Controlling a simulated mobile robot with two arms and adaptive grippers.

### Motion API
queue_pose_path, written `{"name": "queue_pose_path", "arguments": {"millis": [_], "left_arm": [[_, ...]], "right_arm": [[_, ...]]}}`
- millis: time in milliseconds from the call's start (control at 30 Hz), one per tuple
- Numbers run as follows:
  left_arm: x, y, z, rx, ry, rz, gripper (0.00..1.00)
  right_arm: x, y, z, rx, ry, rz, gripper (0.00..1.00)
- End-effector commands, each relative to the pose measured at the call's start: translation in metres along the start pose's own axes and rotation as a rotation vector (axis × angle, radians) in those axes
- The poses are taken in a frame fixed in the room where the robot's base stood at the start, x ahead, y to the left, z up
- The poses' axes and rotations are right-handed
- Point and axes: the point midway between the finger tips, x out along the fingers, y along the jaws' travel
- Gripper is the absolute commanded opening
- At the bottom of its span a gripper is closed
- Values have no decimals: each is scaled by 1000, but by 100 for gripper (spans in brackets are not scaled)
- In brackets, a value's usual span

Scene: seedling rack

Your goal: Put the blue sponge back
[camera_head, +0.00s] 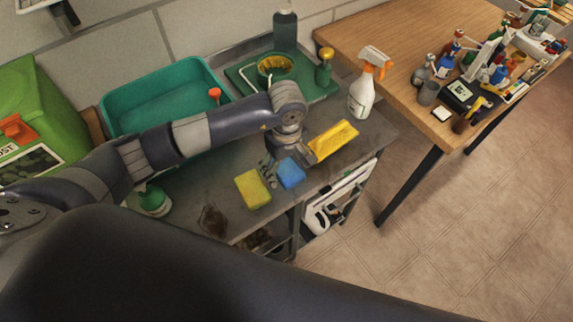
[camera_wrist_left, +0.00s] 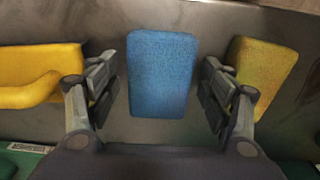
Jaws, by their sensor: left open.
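The blue sponge (camera_head: 290,173) lies flat on the dark grey bench top near its front edge. My left gripper (camera_head: 268,172) points down at the sponge, partly hidden by its own arm in the head view. In the left wrist view the blue sponge (camera_wrist_left: 161,73) lies between the two open fingers of the left gripper (camera_wrist_left: 160,90), with a gap on each side. A yellow sponge (camera_head: 252,188) lies to the left of the blue one and also shows at the right in the wrist view (camera_wrist_left: 262,70). My right gripper is not seen.
A yellow tool (camera_head: 334,140) lies close on the right. A spray bottle (camera_head: 362,95) stands behind it. A teal tub (camera_head: 150,98) and a green tray (camera_head: 318,92) are at the back. A dark stain (camera_head: 212,221) marks the bench. A wooden table (camera_head: 400,40) stands right.

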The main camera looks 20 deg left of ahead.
Motion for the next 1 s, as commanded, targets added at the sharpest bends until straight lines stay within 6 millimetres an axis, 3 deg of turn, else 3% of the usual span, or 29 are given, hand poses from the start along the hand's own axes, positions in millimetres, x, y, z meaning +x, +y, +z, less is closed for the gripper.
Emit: {"name": "queue_pose_path", "arguments": {"millis": [600,1000], "left_arm": [[-110,1,0,0,1,3,73],[-122,0,0,1,-1,0,73]], "right_arm": [[35,-1,4,0,0,0,87],[36,-1,4,0,-1,0,87]]}}
